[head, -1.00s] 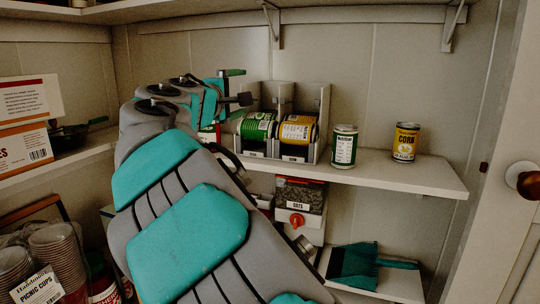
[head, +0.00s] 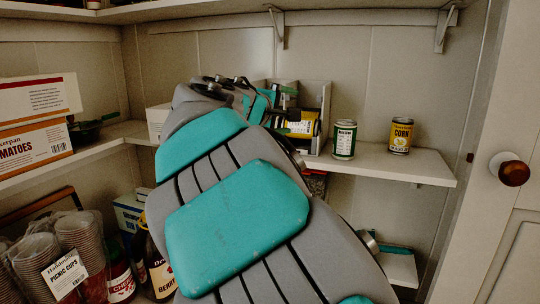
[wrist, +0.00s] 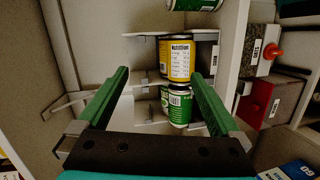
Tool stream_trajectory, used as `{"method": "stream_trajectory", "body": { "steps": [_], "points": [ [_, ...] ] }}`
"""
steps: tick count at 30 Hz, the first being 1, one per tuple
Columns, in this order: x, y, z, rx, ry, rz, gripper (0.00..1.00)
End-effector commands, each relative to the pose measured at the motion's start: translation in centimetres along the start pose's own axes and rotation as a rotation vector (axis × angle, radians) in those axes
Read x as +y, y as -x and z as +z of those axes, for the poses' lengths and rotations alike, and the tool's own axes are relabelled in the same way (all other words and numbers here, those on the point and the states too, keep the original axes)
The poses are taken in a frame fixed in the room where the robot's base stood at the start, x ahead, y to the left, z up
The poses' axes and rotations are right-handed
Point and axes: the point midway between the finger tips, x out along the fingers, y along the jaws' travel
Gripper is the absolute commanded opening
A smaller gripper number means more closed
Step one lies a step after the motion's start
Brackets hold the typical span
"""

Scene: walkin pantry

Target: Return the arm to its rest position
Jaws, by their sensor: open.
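My arm stretches up from the bottom of the head view toward the shelf, and its links hide much of the can dispenser. My gripper (head: 285,110) is at its far end, in front of the dispenser (head: 316,92). In the wrist view my gripper (wrist: 160,74) shows two green fingers spread wide, with nothing held between them. A yellow-labelled can (wrist: 178,58) and a green can (wrist: 178,104) appear beyond the fingers.
A green-and-white can (head: 344,140) and a yellow corn can (head: 401,135) stand upright on the shelf (head: 400,165), right of the dispenser. Boxes (head: 35,150) sit on the left shelf. Picnic cups (head: 75,240) and bottles stand below. A door knob (head: 513,173) is at right.

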Motion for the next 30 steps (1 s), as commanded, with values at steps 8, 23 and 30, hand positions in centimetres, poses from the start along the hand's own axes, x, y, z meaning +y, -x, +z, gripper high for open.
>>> {"method": "stream_trajectory", "body": {
  "steps": [8,23,30],
  "points": [
    [-4.2,-1.6,13.4,-0.222,-0.167,-0.236,1.0],
    [-24.5,14.4,34.2,-0.713,-0.589,-0.942,1.0],
    [-30.7,24.7,36.0,-0.858,-0.678,-1.203,1.0]
  ]
}}
